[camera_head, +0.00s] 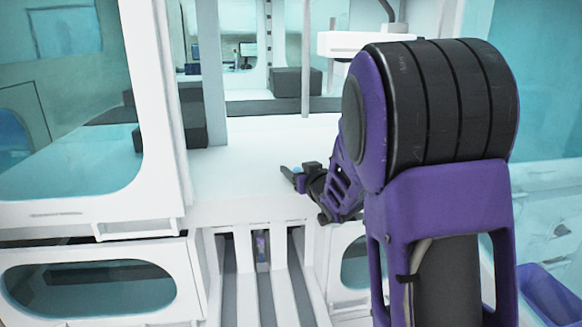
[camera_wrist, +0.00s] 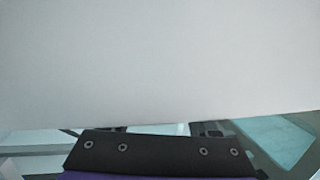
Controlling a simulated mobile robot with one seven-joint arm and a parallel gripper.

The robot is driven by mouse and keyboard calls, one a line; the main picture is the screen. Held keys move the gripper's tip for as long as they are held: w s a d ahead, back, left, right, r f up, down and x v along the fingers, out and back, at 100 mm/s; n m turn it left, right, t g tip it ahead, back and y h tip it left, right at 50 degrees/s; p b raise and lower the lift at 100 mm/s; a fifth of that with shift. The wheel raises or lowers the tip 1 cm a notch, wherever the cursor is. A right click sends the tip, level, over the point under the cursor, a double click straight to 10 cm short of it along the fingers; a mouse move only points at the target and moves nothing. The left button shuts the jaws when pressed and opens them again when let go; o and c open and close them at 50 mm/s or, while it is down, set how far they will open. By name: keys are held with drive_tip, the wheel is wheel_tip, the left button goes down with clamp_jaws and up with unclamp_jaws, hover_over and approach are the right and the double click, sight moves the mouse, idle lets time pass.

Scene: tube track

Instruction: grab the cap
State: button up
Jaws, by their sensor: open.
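My gripper (camera_head: 293,176) is at the end of my purple and black arm, over the white worktop (camera_head: 245,165) in the head view. It is open, with its dark fingers pointing left. A small light-blue spot (camera_head: 297,170) shows at the fingers; it may be the cap, but it is too small to tell, and I cannot tell if it touches them. In the wrist view a plain pale surface fills most of the picture, above a black bar of my gripper. No cap can be made out there.
A glazed white cabinet (camera_head: 160,110) stands at left. Dark blocks (camera_head: 298,80) stand at the back. A purple bin (camera_head: 548,295) is at lower right.

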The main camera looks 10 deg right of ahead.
drive_tip(key=shift+w, duration=0.1)
drive_tip(key=shift+c, duration=0.8)
clamp_jaws()
drive_tip(key=shift+r, duration=0.1)
